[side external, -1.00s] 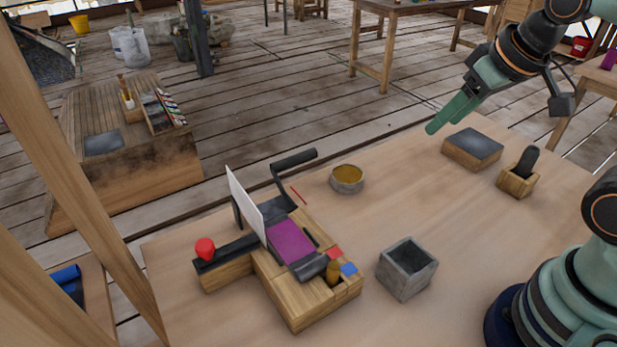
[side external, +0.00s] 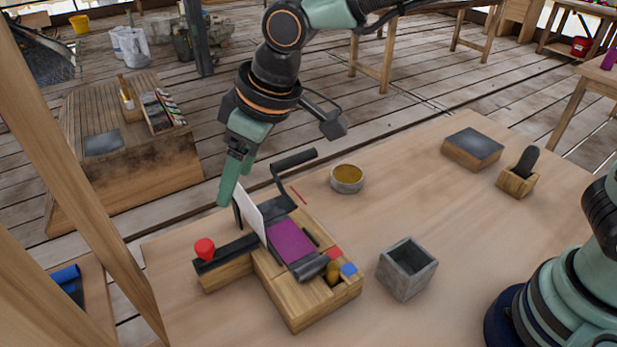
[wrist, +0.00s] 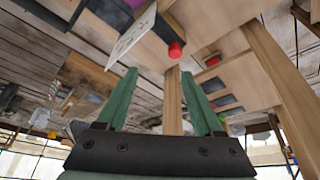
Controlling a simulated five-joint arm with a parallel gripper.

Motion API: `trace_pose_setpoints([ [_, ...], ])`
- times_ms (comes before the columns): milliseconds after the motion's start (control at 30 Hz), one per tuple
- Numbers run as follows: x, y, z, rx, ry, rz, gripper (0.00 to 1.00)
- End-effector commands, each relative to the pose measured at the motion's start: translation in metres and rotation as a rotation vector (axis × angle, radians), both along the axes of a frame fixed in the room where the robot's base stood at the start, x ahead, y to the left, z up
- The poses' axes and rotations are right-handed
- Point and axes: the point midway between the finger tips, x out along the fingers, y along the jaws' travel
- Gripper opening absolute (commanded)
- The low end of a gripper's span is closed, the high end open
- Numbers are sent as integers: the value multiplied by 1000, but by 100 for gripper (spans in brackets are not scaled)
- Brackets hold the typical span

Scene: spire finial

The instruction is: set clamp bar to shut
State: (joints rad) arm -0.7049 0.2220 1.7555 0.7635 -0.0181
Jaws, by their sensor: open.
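A wooden fixture (side external: 300,300) stands on the table. It carries a purple pad (side external: 291,241), an upright white panel (side external: 248,210), and a dark bar (side external: 228,252) ending in a red knob (side external: 205,248). A black cranked handle (side external: 294,160) rises at its back; I cannot tell which dark part is the clamp bar. My gripper (side external: 230,188) is open and empty, above and behind the red knob, left of the white panel, touching neither. In the wrist view, the red knob (wrist: 175,50) and white panel (wrist: 131,40) lie beyond the open fingers (wrist: 157,82).
A grey open box (side external: 407,268) stands right of the fixture. A round tin (side external: 347,179) sits behind it. A dark-topped block (side external: 472,149) and a wooden holder (side external: 519,178) are at the far right. A wooden post (side external: 85,170) rises at the left. The table's right middle is clear.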

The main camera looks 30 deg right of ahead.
Motion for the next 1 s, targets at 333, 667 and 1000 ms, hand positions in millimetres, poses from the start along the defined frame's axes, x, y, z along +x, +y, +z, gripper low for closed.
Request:
trace_pose_setpoints([
  [333,-5,37,-26,-7,7,63,69],
  [667,11,52,-82,-9,9,61,69],
  [1000,24,64,-120,-5,6,61,69],
])
